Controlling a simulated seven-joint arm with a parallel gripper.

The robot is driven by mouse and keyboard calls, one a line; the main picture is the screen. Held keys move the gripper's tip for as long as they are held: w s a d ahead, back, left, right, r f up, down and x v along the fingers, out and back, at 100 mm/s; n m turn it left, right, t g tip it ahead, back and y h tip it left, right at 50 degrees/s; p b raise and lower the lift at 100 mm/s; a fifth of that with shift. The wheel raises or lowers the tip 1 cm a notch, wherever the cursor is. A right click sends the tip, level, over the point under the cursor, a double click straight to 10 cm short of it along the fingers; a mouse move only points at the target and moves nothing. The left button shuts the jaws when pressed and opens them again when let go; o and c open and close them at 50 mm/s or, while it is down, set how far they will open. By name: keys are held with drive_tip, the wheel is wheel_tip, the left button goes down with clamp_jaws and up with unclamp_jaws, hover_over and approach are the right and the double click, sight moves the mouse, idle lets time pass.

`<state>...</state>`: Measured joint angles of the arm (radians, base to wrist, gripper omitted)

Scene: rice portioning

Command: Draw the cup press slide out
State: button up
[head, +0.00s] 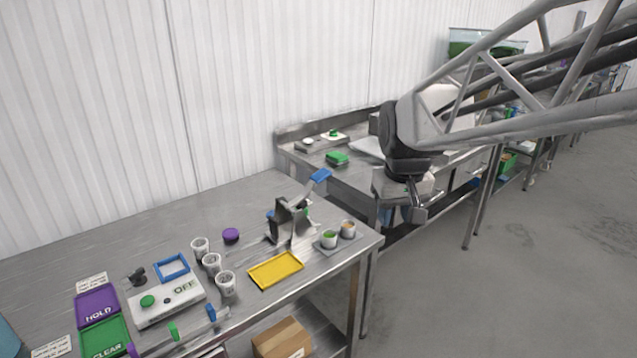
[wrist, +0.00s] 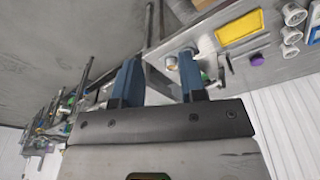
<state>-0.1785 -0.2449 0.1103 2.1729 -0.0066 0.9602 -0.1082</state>
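The cup press (head: 290,222) is a grey metal stand with a raised blue-tipped lever (head: 320,175). It stands near the right end of the front steel table. Its slide is too small to make out. My gripper (head: 416,214) hangs in the air to the right of the press, beyond the table's right edge, and touches nothing. In the wrist view its two blue fingers (wrist: 160,78) are apart with nothing between them. The press is hard to make out in the wrist view.
A yellow tray (head: 276,270) lies in front of the press. A small tray with two filled cups (head: 329,240) sits to its right. Several white cups (head: 211,262) and a purple lid (head: 231,235) are to its left. A second steel table (head: 300,150) stands behind.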

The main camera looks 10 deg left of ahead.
drive_tip(key=w+a+f+n, duration=0.2)
drive_tip(key=w+a, duration=0.5)
drive_tip(key=w, duration=0.3)
drive_tip(key=n+g, duration=0.2)
drive_tip(key=n, duration=0.1)
hover_over(273, 218)
drive_tip(key=f, duration=0.9)
drive_tip(key=d+f, duration=0.1)
drive_tip(key=f, duration=0.3)
drive_tip(key=shift+s+f, duration=0.15)
drive_tip(key=shift+s, duration=0.05)
drive_tip(key=shift+w+a+f+n, duration=0.15)
drive_tip(key=shift+a+f+n, duration=0.2)
drive_tip(key=shift+a, duration=0.2)
drive_tip(key=shift+f, duration=3.9)
clamp_jaws()
